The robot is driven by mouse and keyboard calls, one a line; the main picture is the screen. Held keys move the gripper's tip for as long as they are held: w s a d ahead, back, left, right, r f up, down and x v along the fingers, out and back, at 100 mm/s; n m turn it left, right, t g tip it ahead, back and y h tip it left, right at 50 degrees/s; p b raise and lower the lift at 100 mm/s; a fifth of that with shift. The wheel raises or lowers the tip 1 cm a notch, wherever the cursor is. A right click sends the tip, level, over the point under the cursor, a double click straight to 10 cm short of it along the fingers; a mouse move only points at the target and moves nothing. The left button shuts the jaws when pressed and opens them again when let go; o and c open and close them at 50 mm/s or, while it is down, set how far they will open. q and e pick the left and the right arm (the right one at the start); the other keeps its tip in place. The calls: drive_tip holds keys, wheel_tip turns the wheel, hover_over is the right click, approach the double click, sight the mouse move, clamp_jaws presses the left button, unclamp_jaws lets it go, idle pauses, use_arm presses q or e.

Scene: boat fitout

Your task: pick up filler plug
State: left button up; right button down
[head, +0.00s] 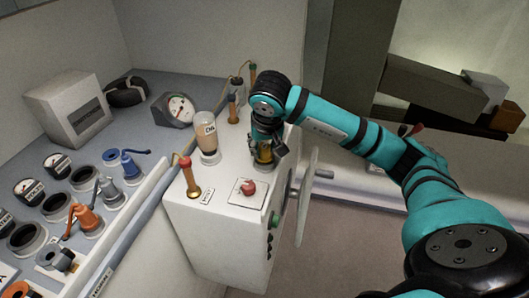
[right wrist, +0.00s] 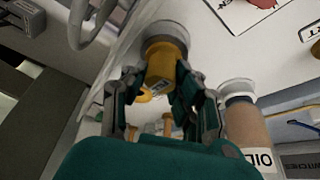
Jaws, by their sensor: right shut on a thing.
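The filler plug (head: 264,155) is a yellow-brass cylinder on top of the white cabinet. In the right wrist view the plug (right wrist: 166,58) stands in a pale round collar, and its lower end is hidden there. My right gripper (head: 267,146) comes down on it from above. In the right wrist view its two fingers (right wrist: 164,84) are shut on the plug, one on each side. I cannot tell whether the plug is clear of the collar. My left gripper is not in view.
An oil bottle (head: 207,138) stands left of the plug. A brass fitting with a red top (head: 190,178) and a red knob (head: 248,187) are nearer the front. A handwheel (head: 306,195) sticks out at the cabinet's right side.

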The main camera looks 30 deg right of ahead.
sight(264, 145)
drive_tip(key=shift+w+r+b, duration=0.1)
drive_tip(key=shift+r+b, duration=0.55)
drive_tip(key=shift+r, duration=0.15)
wheel_tip(264, 145, up, 2)
drive_tip(key=shift+b, duration=0.6)
drive_tip(key=s+r+b, duration=0.1)
drive_tip(key=s+b, duration=0.3)
drive_tip(key=s, duration=1.2)
drive_tip(key=shift+a+r+b, duration=0.2)
drive_tip(key=shift+a+b, duration=0.1)
drive_tip(key=shift+a, duration=0.1)
